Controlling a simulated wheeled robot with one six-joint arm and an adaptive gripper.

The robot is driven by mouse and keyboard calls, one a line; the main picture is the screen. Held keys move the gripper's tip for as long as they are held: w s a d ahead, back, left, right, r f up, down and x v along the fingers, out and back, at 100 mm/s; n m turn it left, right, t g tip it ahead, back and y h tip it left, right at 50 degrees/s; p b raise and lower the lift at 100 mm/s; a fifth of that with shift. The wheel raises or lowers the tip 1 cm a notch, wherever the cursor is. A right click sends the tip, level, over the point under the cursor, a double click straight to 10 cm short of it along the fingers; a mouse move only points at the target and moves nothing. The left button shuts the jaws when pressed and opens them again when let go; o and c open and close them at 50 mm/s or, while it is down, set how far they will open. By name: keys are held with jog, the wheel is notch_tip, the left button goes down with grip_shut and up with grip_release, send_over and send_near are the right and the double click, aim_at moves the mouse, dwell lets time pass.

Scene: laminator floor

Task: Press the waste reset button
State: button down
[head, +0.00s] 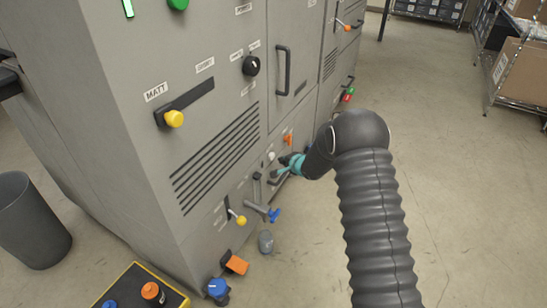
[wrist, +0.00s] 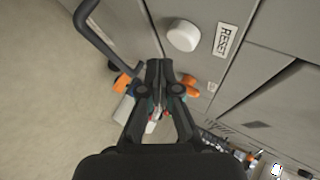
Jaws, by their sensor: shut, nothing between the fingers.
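A round white button (wrist: 183,36) sticks out of the grey machine panel in the wrist view, beside a label (wrist: 225,40) reading RESET. The word waste is not readable. A small white knob (head: 271,156) low on the machine front in the head view looks like the same button. My gripper (wrist: 158,64) is shut and empty; its tips are below and left of the button in the wrist view, apart from it in the picture. In the head view my gripper (head: 284,166) is close to the lower panel, partly hidden by my wrist.
A dark bar handle (wrist: 95,40) is left of my fingers in the wrist view. An orange control (head: 287,138), a yellow-knobbed lever (head: 238,217) and a blue valve (head: 274,214) are nearby on the machine. The floor (head: 450,200) to the right is clear.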

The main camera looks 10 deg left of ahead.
jog(key=d, duration=0.1)
jog(key=s+d+p, duration=0.1)
jog(key=d, duration=0.2)
jog(key=shift+s, duration=0.25)
dwell(0.7)
jog(key=s+d+f+n+g+h, duration=0.3)
jog(key=s+d+f+n+h, duration=0.15)
jog(key=s+d+f, duration=0.2)
jog(key=s+d+r+n+g+h, duration=0.2)
jog(key=s+d+r+n, duration=0.15)
jog(key=s+d, duration=0.25)
jog(key=s+d+r, duration=0.2)
jog(key=s+r, duration=1)
jog(key=s+d+r+n+t, duration=0.1)
jog(key=s+d+r, duration=0.2)
jog(key=s+r, duration=0.9)
jog(key=s+d+r, duration=0.3)
jog(key=s+r, duration=0.9)
jog(key=shift+d+p, duration=0.2)
jog(key=shift+p, duration=0.25)
